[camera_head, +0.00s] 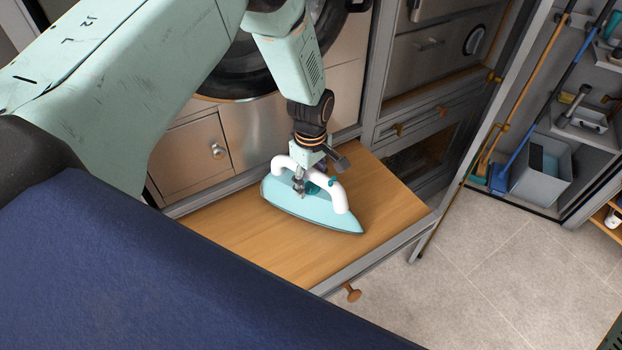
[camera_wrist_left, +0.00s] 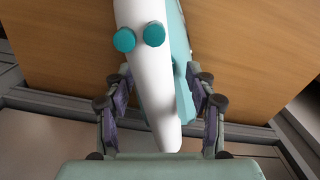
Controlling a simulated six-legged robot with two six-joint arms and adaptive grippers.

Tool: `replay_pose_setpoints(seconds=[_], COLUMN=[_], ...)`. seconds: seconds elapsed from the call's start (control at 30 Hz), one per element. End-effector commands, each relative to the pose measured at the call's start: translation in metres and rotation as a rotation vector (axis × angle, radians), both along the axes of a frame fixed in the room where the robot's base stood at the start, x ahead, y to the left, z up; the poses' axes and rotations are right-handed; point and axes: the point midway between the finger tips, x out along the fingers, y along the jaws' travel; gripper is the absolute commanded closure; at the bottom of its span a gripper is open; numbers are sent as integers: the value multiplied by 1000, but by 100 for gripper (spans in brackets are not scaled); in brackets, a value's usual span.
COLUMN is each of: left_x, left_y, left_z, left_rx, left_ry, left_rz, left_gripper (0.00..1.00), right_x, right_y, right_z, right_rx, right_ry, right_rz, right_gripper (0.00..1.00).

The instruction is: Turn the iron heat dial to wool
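A teal iron (camera_head: 308,208) with a white arched handle (camera_head: 336,190) lies flat on the wooden board, its pointed end toward the right. The wrist view shows the handle (camera_wrist_left: 150,85) running lengthwise, with two round teal knobs (camera_wrist_left: 124,40) (camera_wrist_left: 154,34) at its upper part. No markings are legible, so I cannot tell which knob is the heat dial or its setting. My left gripper (camera_head: 301,182) is down at the handle's rear. In the wrist view its two fingers (camera_wrist_left: 161,95) stand apart on either side of the handle, with gaps visible. My right gripper is out of view.
The wooden board (camera_head: 240,230) has bare space around the iron. A cabinet door with a knob (camera_head: 218,151) and a round-doored appliance stand behind. A blue surface (camera_head: 180,285) fills the lower left. At right, long-handled tools and a grey bin (camera_head: 541,170) stand in an open cabinet.

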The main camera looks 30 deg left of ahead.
Motion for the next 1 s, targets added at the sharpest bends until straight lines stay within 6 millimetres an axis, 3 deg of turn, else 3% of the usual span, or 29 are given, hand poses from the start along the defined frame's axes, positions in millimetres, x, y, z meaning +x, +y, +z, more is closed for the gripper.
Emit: replay_pose_setpoints(seconds=[0.4, 0.8, 1.0], left_x=[1, 2, 1], left_y=[0, 0, 0], left_z=[8, 85, 111], left_rx=[0, -1, 0], left_ry=[-3, -6, -3], left_rz=[1, 1, 0], left_gripper=[39, 39, 39], right_x=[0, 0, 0], right_y=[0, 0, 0], right_z=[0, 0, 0], right_rx=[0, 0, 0], right_ry=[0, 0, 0], right_rz=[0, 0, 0], right_gripper=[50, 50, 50])
